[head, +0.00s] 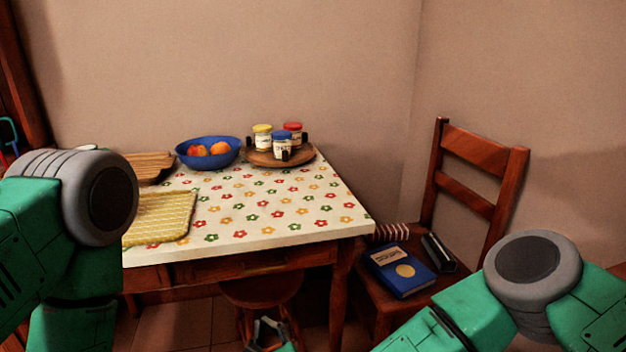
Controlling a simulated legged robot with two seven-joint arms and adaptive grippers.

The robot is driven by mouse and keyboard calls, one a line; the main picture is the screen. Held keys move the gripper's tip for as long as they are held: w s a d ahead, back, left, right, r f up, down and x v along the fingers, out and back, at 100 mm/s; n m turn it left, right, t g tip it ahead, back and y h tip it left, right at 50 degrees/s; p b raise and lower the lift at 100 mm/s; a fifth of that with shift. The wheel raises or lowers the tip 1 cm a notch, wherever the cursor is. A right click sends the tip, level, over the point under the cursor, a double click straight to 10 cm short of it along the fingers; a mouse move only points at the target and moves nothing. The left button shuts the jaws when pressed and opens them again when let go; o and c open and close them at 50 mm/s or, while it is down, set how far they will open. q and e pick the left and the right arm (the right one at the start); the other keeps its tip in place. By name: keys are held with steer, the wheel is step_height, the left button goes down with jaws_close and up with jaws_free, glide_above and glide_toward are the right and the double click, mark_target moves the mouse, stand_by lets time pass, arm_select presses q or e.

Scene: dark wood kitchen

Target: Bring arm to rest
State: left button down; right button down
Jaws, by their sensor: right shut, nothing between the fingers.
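My right gripper (266,327) shows small at the bottom edge, low in front of the table and over the stool. It is shut with nothing in it. My right arm's green links and grey joint fill the lower right corner. My left arm comes in from the left with its green links and grey joint; its gripper is out of view.
A table with a flowered cloth (285,228) stands ahead, bearing a blue fruit bowl (232,157), a round wooden tray (263,158) with jars, a cutting board (150,165) and a yellow cloth (160,217). A stool (262,291) is below. A chair (480,150) holds a blue book (398,275).

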steer(key=s+d+f+n+g+h+p, duration=0.1)
steer(key=s+d+f+n+g+p, duration=0.3)
steer(key=s+d+n, duration=0.4)
steer(key=s+d+f+n+g+p, duration=0.1)
steer(key=s+d+f+n+g, duration=0.5)
steer(key=n, duration=0.4)
steer(key=s+d+n+g+h+p, duration=0.1)
steer(key=s+d+n+h, duration=0.1)
steer(key=d, duration=0.6)
steer(key=s+d+r+n+g+h+p, duration=0.1)
steer(key=s+d+n+g+h, duration=0.1)
steer(key=s+d+n, duration=0.2)
steer(key=s+d+r+n+g+h+p, duration=0.1)
steer(key=s+d+n+h, duration=0.1)
steer(key=s+d, duration=0.5)
steer(key=d+n, duration=0.1)
steer(key=d, duration=0.4)
steer(key=shift+s+d+r+n+p, duration=0.2)
steer(key=shift+s+r+n+p, duration=0.05)
steer(key=shift+s+n+p, duration=0.15)
